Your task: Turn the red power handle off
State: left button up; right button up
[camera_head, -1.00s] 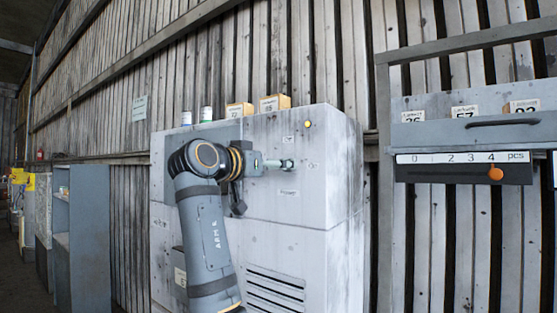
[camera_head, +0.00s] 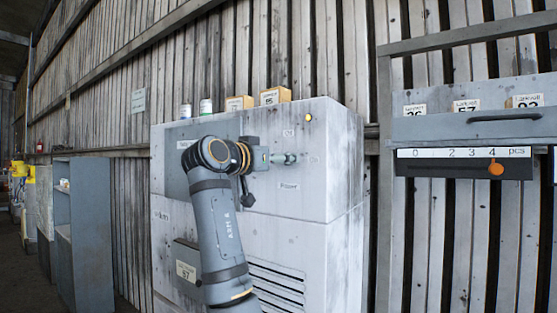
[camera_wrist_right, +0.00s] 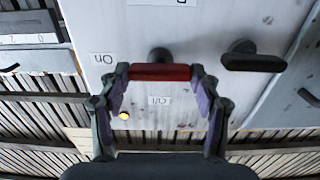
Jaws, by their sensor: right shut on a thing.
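The red power handle (camera_wrist_right: 160,72) shows in the right wrist view as a short red bar lying crosswise between my right gripper's fingertips (camera_wrist_right: 160,76). Both fingertips touch its ends, so the gripper is shut on it. A dark round mount (camera_wrist_right: 160,54) sits just behind the bar. An "On" label (camera_wrist_right: 102,59) and an "Off" label (camera_wrist_right: 159,100) are beside it, upside down there. In the head view my right gripper (camera_head: 285,158) is at the cabinet front by the "Power" label (camera_head: 289,186); the handle is hidden there. My left gripper is not in view.
A black handle (camera_wrist_right: 253,62) is close beside the right gripper. A yellow lamp (camera_head: 308,117) is on the grey cabinet (camera_head: 325,180). Boxes (camera_head: 275,96) and cans stand on top. A shelf with a slider scale (camera_head: 465,153) hangs at right.

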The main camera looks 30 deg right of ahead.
jog(key=shift+w+f+n+p, duration=0.1)
jog(key=shift+n+p, duration=0.65)
jog(key=shift+n, duration=3.7)
jog(key=shift+w+f+n+p, duration=0.1)
jog(key=shift+n+p, duration=0.6)
jog(key=shift+n, duration=3.75)
jog(key=o, duration=1.2)
jog(key=shift+a, duration=0.1)
jog(key=shift+c, duration=0.2)
jog(key=v, duration=0.7)
jog(key=shift+s+a, duration=0.15)
jog(key=shift+a, duration=0.05)
